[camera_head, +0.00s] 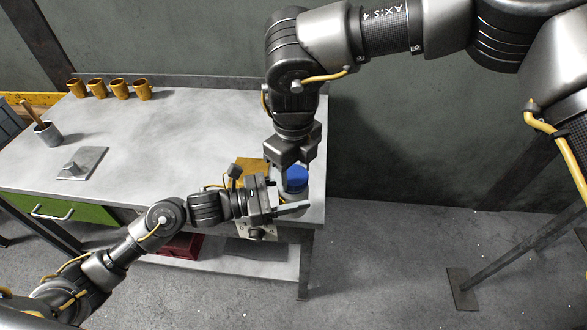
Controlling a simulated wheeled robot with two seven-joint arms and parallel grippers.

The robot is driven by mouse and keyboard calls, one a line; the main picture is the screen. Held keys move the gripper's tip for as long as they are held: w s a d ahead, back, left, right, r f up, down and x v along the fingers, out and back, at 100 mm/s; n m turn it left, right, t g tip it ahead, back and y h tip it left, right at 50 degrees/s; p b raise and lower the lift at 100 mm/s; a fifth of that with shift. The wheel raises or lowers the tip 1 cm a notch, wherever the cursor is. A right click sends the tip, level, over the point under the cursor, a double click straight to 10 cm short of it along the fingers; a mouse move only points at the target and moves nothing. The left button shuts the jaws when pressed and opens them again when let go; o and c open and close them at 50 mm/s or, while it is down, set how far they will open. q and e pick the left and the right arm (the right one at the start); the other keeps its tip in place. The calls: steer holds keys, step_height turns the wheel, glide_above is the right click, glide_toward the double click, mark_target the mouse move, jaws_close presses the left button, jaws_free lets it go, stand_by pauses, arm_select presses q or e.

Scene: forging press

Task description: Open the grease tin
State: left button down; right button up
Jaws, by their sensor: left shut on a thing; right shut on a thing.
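The grease tin shows as a round blue piece (297,181) near the right end of the workbench. Its lower part is mostly hidden by my grippers. My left gripper (288,197) reaches in low from the left, level, and is shut on the tin's body, with one finger showing along the near side. My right gripper (296,163) points down from above and is shut on the top of the tin, which looks like its lid. I cannot tell whether the lid and body are apart.
The grey workbench (190,130) has a clear middle. Several orange-brown mugs (119,88) stand along its back edge. A cup with a handle in it (47,133) and a flat plate with a knob (82,163) are at the left. A yellow-brown piece (250,168) lies behind my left gripper.

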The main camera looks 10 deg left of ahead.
steer(key=shift+r, duration=0.25)
steer(key=shift+r, duration=0.85)
